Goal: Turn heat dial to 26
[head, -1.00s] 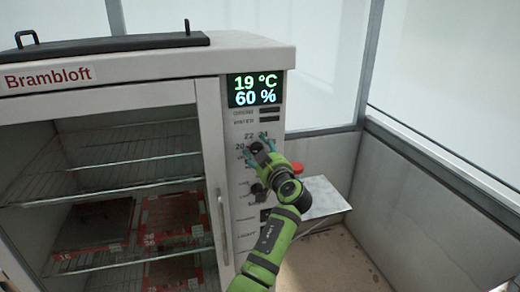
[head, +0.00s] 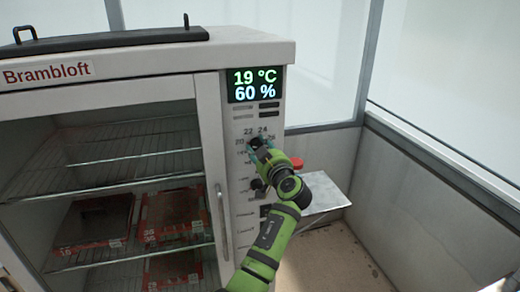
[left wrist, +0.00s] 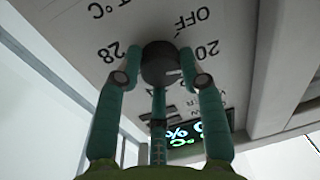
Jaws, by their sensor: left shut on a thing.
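The heat dial, a dark round knob (left wrist: 160,62), sits on the white control panel (head: 244,222) of the cabinet. Upside-down marks 28, 20 and OFF ring it in the left wrist view; the marks 22 and 24 show above it in the head view. My left gripper (head: 261,145) has its teal fingers on both sides of the dial and is shut on it; the gripper also shows in the left wrist view (left wrist: 161,60). The display (head: 255,85) reads 19 °C and 60 %. My right gripper is out of view.
A second dark knob (head: 260,187) is lower on the panel, partly behind my arm. The glass cabinet door (head: 212,150) is left of the panel, with trays (head: 95,222) inside. A red round object (head: 297,163) and grey side shelf (head: 324,190) stand at right.

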